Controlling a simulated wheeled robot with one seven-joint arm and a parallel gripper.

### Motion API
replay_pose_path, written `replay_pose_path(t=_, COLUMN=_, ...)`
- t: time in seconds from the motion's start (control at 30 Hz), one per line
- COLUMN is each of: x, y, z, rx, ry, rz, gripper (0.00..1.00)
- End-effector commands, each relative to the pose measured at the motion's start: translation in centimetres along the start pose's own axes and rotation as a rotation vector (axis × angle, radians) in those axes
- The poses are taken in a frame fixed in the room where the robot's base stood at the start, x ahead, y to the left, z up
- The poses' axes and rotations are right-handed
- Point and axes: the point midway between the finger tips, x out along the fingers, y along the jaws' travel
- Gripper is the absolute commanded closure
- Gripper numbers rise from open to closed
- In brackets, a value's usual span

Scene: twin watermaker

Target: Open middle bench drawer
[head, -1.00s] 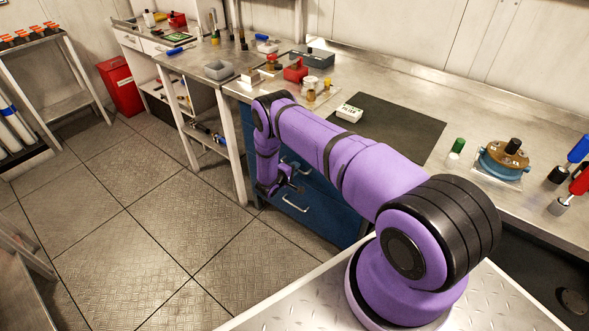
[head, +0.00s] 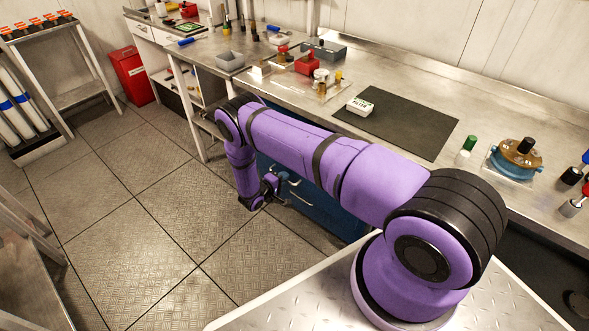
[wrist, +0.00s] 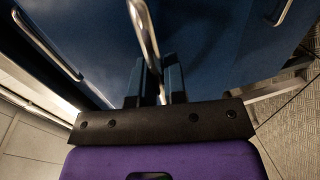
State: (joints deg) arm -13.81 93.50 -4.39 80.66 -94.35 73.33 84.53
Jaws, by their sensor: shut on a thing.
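The blue bench drawer unit (head: 330,212) stands under the steel bench, partly hidden behind my arm. In the wrist view, blue drawer fronts (wrist: 205,45) fill the upper part, with one bar handle in the centre and one to each side. My gripper (wrist: 159,72) is shut on the central handle (wrist: 142,28), which passes between its dark fingers. In the head view my gripper (head: 276,198) is small and low in front of the unit. I cannot tell clearly how far the held drawer stands out.
The other handles are at left (wrist: 45,45) and right (wrist: 284,12) in the wrist view. The steel bench top (head: 440,95) carries a dark mat (head: 405,128), a white box (head: 360,106) and small parts. The floor (head: 150,230) left of my arm is clear.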

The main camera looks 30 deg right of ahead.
Motion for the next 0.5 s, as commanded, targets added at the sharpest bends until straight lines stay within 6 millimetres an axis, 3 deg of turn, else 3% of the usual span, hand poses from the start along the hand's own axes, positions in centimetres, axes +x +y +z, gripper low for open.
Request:
replay_pose_path(t=0.03, x=-1.6, y=-0.4, z=-0.1, rx=-0.002, ry=0.007, rz=-0.001, gripper=1.00)
replay_pose_path(t=0.2, x=-5.9, y=-1.2, z=-0.1, rx=-0.001, ry=0.006, rz=-0.001, gripper=1.00)
replay_pose_path(t=0.5, x=-11.2, y=-2.4, z=0.0, rx=0.000, ry=0.003, rz=-0.001, gripper=1.00)
